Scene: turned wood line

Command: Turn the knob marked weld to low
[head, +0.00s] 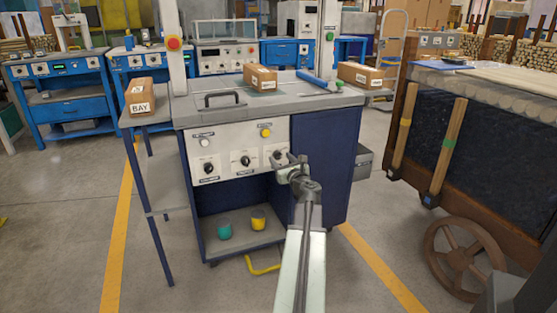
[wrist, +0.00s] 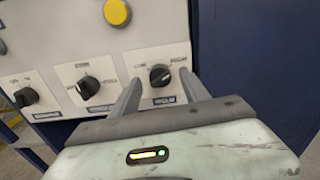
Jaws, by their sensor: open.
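A white control panel (head: 220,148) carries a row of black knobs. The right knob (wrist: 160,75) has a dark label below it that seems to read "weld". Small marks sit around its dial, too small to read surely, and I cannot tell which one it points to. My gripper (head: 291,159) is in front of this knob and partly hides it in the head view. In the wrist view its two fingers are apart, one on each side of the knob; I cannot tell whether they touch it.
The middle knob (wrist: 86,88) and left knob (wrist: 26,97) sit to the left. A yellow button (wrist: 117,13) is above. A cart with a wooden wheel (head: 465,258) stands at right.

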